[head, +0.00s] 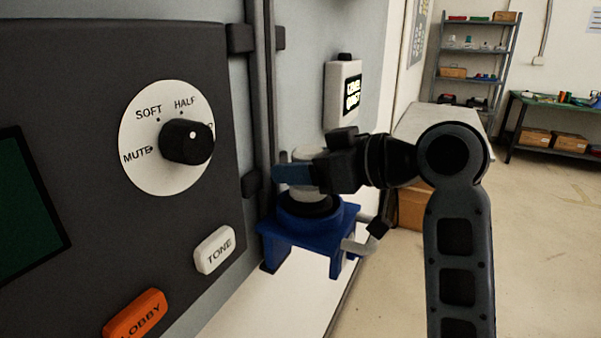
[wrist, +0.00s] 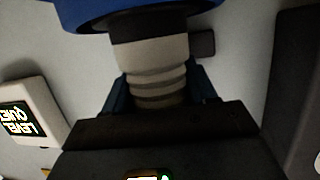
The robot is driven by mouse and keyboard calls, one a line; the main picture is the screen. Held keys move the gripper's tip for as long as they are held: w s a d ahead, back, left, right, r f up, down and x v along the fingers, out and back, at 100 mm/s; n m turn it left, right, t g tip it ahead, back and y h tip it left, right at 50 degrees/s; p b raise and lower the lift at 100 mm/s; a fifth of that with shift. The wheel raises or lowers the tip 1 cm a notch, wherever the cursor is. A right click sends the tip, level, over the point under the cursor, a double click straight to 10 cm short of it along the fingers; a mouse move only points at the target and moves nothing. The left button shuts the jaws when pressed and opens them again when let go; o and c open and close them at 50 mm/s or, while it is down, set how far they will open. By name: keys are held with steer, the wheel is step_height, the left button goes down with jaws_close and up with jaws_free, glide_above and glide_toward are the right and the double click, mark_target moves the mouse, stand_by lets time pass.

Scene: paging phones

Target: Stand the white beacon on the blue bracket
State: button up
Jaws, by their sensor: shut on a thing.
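The white beacon (head: 306,195) is upright in my gripper, with a white body and a black base. The wrist view shows the beacon's ribbed white side (wrist: 155,62). My gripper (head: 293,174) is shut on the white body from the right. The blue bracket (head: 312,237) juts from the wall directly below. The beacon's black base is at the bracket's raised round seat, and in the wrist view it meets the blue rim (wrist: 80,14). I cannot tell whether it rests fully on the seat. The fingers hide part of the beacon.
A dark panel with a round dial (head: 187,142), a TONE button (head: 214,250) and an orange LOBBY button (head: 135,315) is at left. Dark vertical pipes (head: 262,90) run close behind the bracket. A white display box (head: 343,95) hangs above right. Open floor lies at right.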

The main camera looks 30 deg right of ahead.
steer(key=shift+f, duration=0.8)
steer(key=o, duration=1.4)
steer(key=shift+s, duration=0.1)
steer(key=v, duration=1.1)
steer(key=shift+s+d+r+b, duration=0.2)
steer(key=shift+s+d+b, duration=0.1)
steer(key=shift+b, duration=0.1)
